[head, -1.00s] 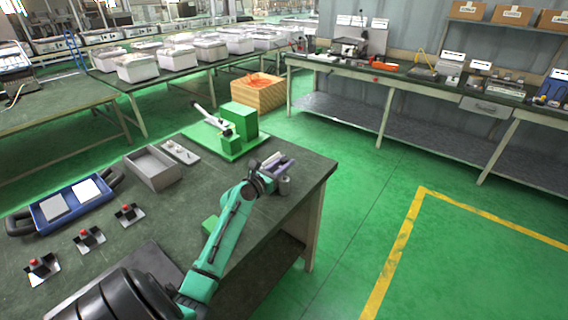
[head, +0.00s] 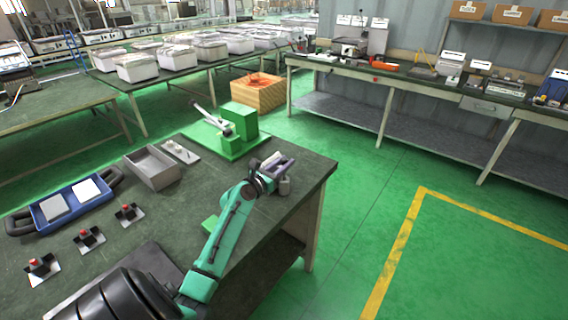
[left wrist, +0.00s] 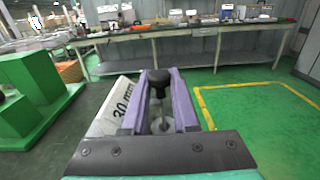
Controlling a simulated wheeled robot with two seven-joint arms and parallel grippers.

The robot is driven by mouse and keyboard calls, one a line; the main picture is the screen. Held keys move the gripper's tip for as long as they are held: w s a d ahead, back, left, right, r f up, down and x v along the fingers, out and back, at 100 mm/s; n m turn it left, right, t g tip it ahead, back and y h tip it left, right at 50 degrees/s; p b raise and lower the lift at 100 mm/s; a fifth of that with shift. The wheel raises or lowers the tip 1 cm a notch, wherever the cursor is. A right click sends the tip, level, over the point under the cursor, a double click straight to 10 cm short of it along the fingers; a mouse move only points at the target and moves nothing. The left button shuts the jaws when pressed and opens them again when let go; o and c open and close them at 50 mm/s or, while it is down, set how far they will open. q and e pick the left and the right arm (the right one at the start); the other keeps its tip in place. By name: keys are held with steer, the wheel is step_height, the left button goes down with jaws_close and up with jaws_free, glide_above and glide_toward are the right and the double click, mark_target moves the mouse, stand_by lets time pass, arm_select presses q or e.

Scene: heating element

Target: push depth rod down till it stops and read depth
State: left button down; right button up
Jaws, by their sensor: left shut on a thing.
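My left gripper (head: 281,168) is at the far right corner of the near table. In the left wrist view, its two purple fingers (left wrist: 161,100) are closed around a rod with a black knob (left wrist: 159,77), which I take for the depth rod. The knob stands between the fingertips. Below it, a pale round part shows between the fingers, partly hidden by them. A white block marked "30 mm" (left wrist: 116,106) lies just left of the fingers. In the head view, a small grey cylinder (head: 284,187) stands under the gripper. My right gripper is not in view.
A green base with a lever press (head: 240,122) stands behind the gripper. A grey open box (head: 153,169), a blue tray (head: 42,218) and several red-knobbed pieces are to the left. The table's right edge is close to the gripper.

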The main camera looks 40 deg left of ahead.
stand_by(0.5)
arm_select(q)
step_height(320, 180, down, 4)
steer(key=b, duration=0.2)
steer(key=shift+r+b, duration=0.2)
steer(key=shift+b, duration=0.15)
steer(key=shift+r, duration=0.1)
steer(key=c, duration=0.7)
jaws_free()
steer(key=shift+d, duration=0.1)
steer(key=shift+r, duration=0.1)
